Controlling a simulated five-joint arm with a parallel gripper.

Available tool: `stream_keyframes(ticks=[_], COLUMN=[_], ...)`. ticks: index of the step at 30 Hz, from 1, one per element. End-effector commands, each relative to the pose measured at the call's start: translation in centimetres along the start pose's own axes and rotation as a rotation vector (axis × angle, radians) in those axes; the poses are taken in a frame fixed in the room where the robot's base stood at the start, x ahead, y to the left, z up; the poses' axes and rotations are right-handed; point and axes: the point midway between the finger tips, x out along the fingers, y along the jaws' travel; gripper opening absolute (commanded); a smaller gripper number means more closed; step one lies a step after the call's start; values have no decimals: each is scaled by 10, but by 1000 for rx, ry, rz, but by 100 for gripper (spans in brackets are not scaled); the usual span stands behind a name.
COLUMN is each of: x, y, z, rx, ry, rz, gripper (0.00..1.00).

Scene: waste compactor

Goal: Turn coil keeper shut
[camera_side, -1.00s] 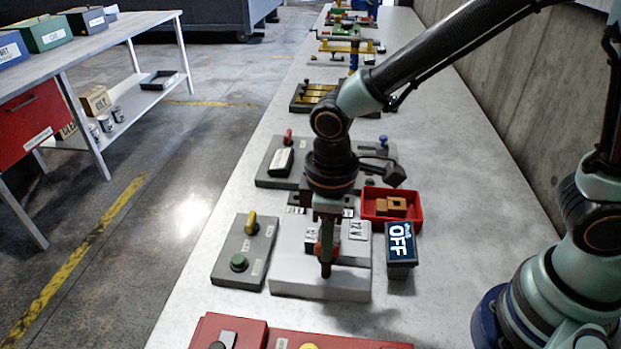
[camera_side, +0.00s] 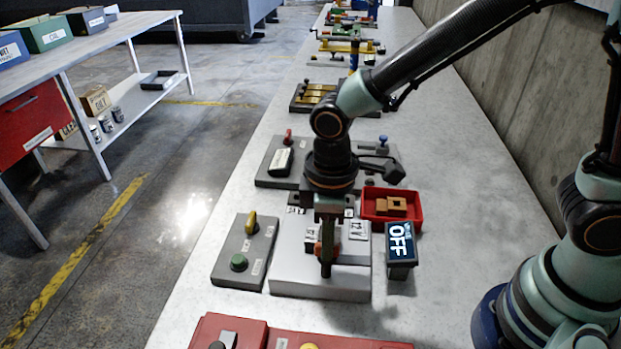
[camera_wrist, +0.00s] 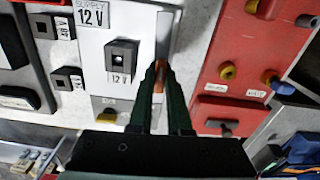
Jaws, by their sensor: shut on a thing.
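My gripper (camera_wrist: 159,68) is in the wrist view, its two dark green fingers close together over the right edge of the pale block (camera_wrist: 98,75). An orange piece (camera_wrist: 158,82) shows between the fingers, and a narrow grey bar (camera_wrist: 164,35) runs away from the tips. I take the gripped piece for the coil keeper, but the fingers hide most of it. A dark square block marked 12 V (camera_wrist: 123,58) stands left of the fingers. In the side view, my gripper (camera_side: 326,268) points down at the pale block (camera_side: 318,286).
A small screen (camera_side: 400,242) reads OFF, right of the block. A red tray (camera_side: 410,220) with a brown part stands behind it. A grey box (camera_side: 246,252) with green and yellow controls is at left, and a red panel (camera_side: 335,340) is in front.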

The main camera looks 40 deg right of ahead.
Motion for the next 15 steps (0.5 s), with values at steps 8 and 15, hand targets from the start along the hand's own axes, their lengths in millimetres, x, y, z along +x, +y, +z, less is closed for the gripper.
stream_keyframes(ticks=[8, 15], x=[-2, -2], y=[0, 0], z=[-1, -1], rx=[-194, -421], ry=[1, 2], rz=[1, 1], gripper=[0, 0])
